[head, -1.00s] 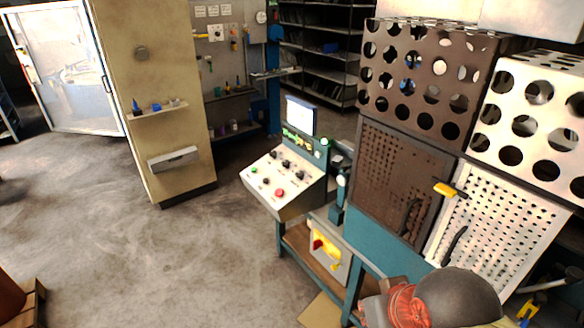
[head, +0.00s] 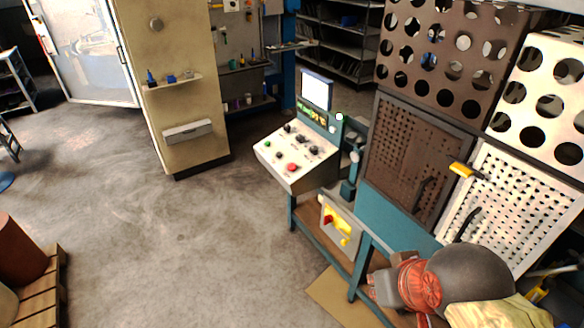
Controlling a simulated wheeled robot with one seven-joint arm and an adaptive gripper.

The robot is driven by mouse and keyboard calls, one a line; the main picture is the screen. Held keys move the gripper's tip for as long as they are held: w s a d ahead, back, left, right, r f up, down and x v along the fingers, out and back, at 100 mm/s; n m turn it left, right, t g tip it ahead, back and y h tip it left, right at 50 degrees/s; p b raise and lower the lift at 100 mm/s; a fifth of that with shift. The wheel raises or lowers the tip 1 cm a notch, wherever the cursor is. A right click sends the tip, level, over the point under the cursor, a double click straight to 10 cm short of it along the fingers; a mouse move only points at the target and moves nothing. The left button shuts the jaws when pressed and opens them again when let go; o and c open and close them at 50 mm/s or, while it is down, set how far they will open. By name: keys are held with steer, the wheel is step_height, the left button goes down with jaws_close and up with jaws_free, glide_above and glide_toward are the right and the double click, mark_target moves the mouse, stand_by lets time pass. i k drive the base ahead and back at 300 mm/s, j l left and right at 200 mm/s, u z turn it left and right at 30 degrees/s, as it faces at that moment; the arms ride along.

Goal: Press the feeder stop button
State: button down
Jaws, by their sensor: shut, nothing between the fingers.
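A control console (head: 277,160) with a sloped white panel and an upright screen (head: 317,88) stands in the middle of the head view. The panel carries a red button (head: 292,167), a small green button (head: 268,144) and several dark knobs. Below it, a grey box with a lit yellow face (head: 337,226) carries a red part (head: 328,219), perhaps another button. Labels are too small to read, so I cannot tell which is the feeder stop button. My gripper is not in view.
Perforated metal panels (head: 415,160) stand right of the console. A dark rounded machine part with an orange-red section (head: 420,285) is at the lower right. A beige pillar (head: 180,100) stands left. A wooden pallet (head: 45,290) is lower left. The floor between is clear.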

mark_target(291, 167)
steer(key=j+z, duration=0.1)
steer(key=z, duration=0.45)
steer(key=i+j+z, duration=0.25)
steer(key=j, duration=0.3)
steer(key=j+z, duration=0.3)
steer(key=j, duration=0.3)
steer(key=i+j+z, duration=0.1)
steer(key=j+z, duration=0.15)
steer(key=j, duration=1.45)
steer(key=i+z, duration=0.05)
steer(key=i, duration=0.05)
